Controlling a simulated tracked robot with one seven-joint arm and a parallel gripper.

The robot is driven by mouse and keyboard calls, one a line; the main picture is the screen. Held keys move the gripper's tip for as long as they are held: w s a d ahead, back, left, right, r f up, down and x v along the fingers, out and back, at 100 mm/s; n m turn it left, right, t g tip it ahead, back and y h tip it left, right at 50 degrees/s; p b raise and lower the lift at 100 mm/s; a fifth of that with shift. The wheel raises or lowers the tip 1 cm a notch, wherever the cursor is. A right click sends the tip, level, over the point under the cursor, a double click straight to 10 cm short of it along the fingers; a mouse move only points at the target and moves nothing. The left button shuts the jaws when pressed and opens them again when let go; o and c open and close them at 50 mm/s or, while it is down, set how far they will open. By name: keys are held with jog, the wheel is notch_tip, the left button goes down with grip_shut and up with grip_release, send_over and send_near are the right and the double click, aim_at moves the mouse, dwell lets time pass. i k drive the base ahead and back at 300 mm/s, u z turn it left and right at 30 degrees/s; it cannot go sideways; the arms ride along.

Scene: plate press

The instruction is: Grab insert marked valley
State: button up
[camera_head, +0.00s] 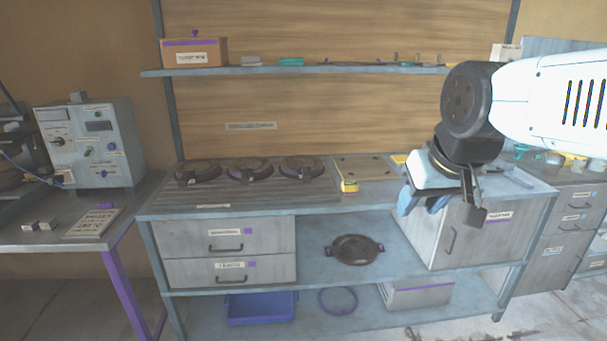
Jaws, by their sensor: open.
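Three dark round plates stand in a row on the ribbed left part of the bench top: a left plate (197,171), a middle plate (249,169) and a right plate (301,168). Another dark round plate (354,249) with side lugs lies on the open shelf below the bench top. I cannot read a valley mark on any of them, so I cannot tell which insert bears it.
A small yellow box (349,186) sits near the bench's front edge beside a flat board (365,169). A wall shelf (300,70) holds small items above. A cabinet (478,235) is under the bench's right end. A blue tray (262,307) lies on the bottom shelf.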

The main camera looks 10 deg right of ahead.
aim_at(305, 168)
jog(key=u, duration=0.55)
jog(key=i, duration=1.55)
jog(key=z, duration=0.3)
jog(key=k, duration=0.45)
jog(key=u, duration=1.45)
